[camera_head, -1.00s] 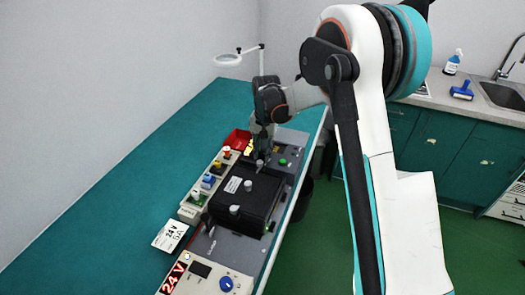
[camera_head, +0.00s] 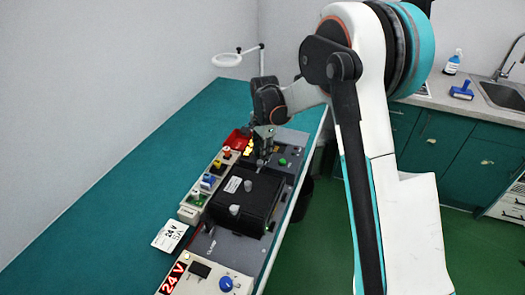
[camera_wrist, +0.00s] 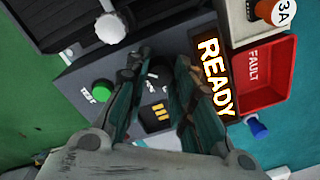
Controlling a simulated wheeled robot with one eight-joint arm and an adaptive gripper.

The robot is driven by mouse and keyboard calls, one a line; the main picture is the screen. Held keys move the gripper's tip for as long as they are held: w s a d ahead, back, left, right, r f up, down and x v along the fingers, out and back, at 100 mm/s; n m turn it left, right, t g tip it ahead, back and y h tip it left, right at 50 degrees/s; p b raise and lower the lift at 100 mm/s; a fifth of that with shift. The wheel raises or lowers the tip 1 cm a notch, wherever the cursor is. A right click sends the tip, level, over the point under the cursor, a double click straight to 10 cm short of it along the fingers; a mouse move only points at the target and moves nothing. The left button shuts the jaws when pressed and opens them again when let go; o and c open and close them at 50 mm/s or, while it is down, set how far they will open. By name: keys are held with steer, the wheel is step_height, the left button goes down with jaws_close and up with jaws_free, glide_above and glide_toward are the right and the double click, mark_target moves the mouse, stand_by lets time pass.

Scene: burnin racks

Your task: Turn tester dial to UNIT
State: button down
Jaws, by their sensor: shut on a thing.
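The tester panel (camera_wrist: 75,80) is grey, with a green TEST button (camera_wrist: 92,94), a small display with yellow bars (camera_wrist: 155,117) and a lit READY sign (camera_wrist: 212,78). In the head view the tester (camera_head: 292,145) is at the far end of the equipment row. My gripper (camera_wrist: 158,82) is down over the panel, between the TEST button and the READY sign, its fingers shut on the tester dial. The fingers hide most of the dial and part of its lettering, so its setting cannot be read. My gripper also shows in the head view (camera_head: 263,147).
A black unit with grey knobs (camera_head: 258,190) stands just in front of the tester. A red FAULT bin (camera_wrist: 270,75) is beside the READY sign. A strip of coloured connectors (camera_head: 203,190) runs along the left. The green bench (camera_head: 120,170) is clear farther left.

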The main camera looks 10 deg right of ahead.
stand_by(0.3)
steer(key=c, duration=1.3)
jaws_free()
steer(key=shift+c, duration=0.2)
step_height(320, 180, up, 12)
steer(key=shift+s, duration=0.25)
steer(key=shift+d, duration=0.1)
steer(key=shift+r, duration=0.1)
